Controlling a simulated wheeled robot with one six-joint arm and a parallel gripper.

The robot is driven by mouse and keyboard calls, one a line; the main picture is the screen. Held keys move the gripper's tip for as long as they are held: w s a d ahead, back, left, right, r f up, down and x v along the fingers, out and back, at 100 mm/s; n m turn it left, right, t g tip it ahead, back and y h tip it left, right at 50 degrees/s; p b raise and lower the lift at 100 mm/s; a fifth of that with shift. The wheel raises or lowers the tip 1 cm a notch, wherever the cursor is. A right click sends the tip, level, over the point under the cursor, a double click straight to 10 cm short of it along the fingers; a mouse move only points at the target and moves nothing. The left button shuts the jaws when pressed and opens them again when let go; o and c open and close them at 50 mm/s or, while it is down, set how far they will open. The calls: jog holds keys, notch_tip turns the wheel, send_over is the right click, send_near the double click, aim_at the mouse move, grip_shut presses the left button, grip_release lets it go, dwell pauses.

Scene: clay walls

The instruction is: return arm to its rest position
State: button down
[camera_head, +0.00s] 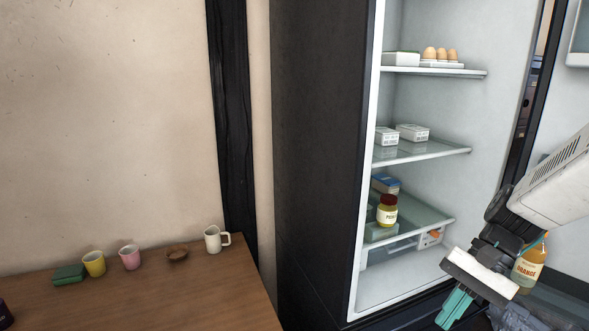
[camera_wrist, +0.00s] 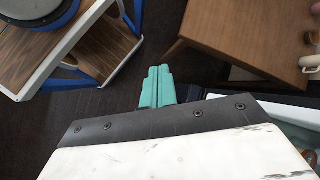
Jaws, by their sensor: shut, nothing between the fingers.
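My gripper (camera_head: 455,308) is at the lower right of the head view, in front of the open fridge (camera_head: 318,150). Its teal fingers point down and are closed together with nothing between them. In the wrist view the shut fingers (camera_wrist: 157,88) hang over the dark floor (camera_wrist: 155,35). My arm comes in from the right edge of the head view and covers part of the fridge door side. An orange juice bottle (camera_head: 529,262) shows just behind my wrist, partly hidden by it.
The fridge shelves hold eggs (camera_head: 441,54), white cartons (camera_head: 412,132) and a pickle jar (camera_head: 387,211). A wooden table (camera_head: 160,295) at left bears a white mug (camera_head: 213,239), a yellow cup (camera_head: 94,263), a pink cup (camera_head: 130,257), a brown bowl (camera_head: 177,254) and a green box (camera_head: 69,274).

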jog(key=s+r+n+t+h, duration=0.4)
jog(key=s+r+n+h, duration=0.2)
jog(key=s+r, duration=0.3)
jog(key=shift+s+a+r+n+h, duration=0.15)
jog(key=shift+s+r+n+h, duration=0.2)
jog(key=shift+s, duration=1.45)
